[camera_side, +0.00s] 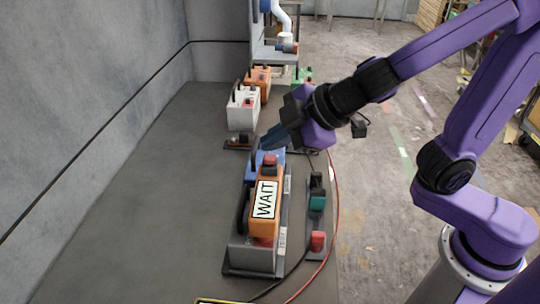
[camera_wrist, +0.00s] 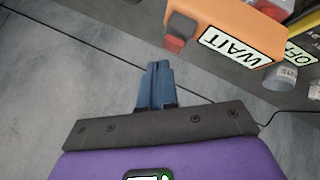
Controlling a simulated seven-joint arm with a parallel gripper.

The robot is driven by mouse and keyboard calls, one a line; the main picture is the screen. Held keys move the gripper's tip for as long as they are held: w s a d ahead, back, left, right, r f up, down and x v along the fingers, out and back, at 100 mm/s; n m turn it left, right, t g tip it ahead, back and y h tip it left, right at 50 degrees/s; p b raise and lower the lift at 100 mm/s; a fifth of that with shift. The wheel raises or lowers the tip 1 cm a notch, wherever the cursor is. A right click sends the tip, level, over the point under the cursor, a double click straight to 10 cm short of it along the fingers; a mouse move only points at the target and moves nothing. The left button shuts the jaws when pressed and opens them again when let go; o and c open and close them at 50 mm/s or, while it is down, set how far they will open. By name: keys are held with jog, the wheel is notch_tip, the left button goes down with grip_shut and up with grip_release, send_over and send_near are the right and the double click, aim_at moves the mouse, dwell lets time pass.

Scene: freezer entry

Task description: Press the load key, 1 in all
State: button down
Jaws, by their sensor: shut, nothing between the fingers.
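My gripper (camera_side: 270,138) is shut and empty, its blue fingers pointing down-left above the far end of the row of boxes. In the wrist view its fingertips (camera_wrist: 158,65) are together, with nothing between them. An orange box (camera_side: 264,205) with a WAIT label stands nearest in the row, with a red block (camera_side: 269,159) on its top; the box also shows in the wrist view (camera_wrist: 235,25).
A narrow strip right of the boxes carries a teal key (camera_side: 317,202) and a red key (camera_side: 317,240). A white box (camera_side: 242,112) and another orange box (camera_side: 259,78) stand farther back. Red and black cables run along the bench's right edge. The bench's left side is clear.

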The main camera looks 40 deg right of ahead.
aim_at(277, 164)
jog(key=shift+r, duration=2.5)
jog(key=s+d+f+m+g+h, duration=0.1)
jog(key=s+d+f+g, duration=0.3)
jog(key=s+d+f, duration=0.2)
jog(key=s+d+f+g+h, duration=0.2)
jog(key=s+d+f+g, duration=0.2)
jog(key=s+d, duration=0.7)
notch_tip(277, 164, down, 3)
jog(key=shift+s+d+r+m+h, duration=0.2)
jog(key=shift+s+m+h, duration=0.15)
jog(key=shift+s, duration=0.6)
